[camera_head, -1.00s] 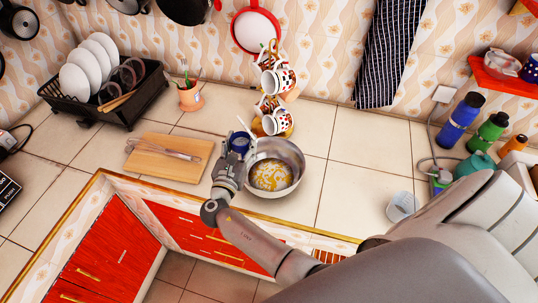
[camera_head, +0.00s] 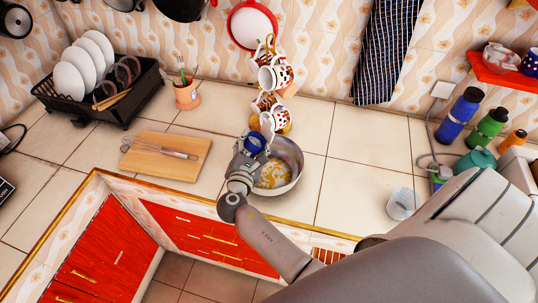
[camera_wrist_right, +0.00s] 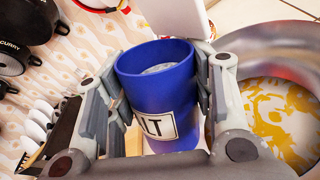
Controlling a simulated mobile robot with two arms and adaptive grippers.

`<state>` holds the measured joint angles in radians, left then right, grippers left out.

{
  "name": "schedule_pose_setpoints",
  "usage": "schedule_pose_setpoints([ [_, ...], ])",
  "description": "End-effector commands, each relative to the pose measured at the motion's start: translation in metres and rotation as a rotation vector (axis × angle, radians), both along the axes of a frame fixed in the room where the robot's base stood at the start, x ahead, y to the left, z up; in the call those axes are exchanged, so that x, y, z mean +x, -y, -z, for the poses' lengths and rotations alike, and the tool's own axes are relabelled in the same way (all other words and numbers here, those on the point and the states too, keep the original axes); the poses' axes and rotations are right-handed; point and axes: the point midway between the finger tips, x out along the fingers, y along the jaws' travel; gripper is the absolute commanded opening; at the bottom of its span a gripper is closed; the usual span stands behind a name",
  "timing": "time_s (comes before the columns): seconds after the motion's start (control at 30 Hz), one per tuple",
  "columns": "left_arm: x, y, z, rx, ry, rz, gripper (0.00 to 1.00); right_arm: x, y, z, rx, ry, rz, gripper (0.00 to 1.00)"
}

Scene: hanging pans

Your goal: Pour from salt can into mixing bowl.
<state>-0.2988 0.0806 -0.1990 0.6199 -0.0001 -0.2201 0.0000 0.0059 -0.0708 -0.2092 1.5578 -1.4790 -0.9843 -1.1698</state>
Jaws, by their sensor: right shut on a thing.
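The salt can (camera_wrist_right: 162,95) is blue with a white label reading "LT" in the right wrist view, and its top is open with pale contents inside. My right gripper (camera_head: 250,152) is shut on the salt can, which also shows as a blue round top in the head view (camera_head: 256,141). The metal mixing bowl (camera_head: 290,152) stands on the counter with yellow and whitish contents. The can is at the bowl's left rim, overlapping it in the head view. In the wrist view the bowl (camera_wrist_right: 270,45) is to the right of the can. My left gripper is not in view.
A cutting board with a whisk (camera_head: 165,157) lies left of the bowl. A mug tree (camera_head: 270,80) with cups stands close behind it. A dish rack (camera_head: 125,100) is at far left, and bottles (camera_head: 460,115) are at right.

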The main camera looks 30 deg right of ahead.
Motion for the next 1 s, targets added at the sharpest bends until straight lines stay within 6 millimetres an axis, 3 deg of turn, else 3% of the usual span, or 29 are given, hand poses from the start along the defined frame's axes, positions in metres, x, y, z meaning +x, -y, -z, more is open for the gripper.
schedule_pose_setpoints([
  [0.33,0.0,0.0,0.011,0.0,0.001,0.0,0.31,-0.006,0.012,0.008,0.12,0.075,0.001,0.2],
  [1.0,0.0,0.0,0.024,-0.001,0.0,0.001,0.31,-0.009,0.015,0.017,0.233,0.142,0.001,0.2],
])
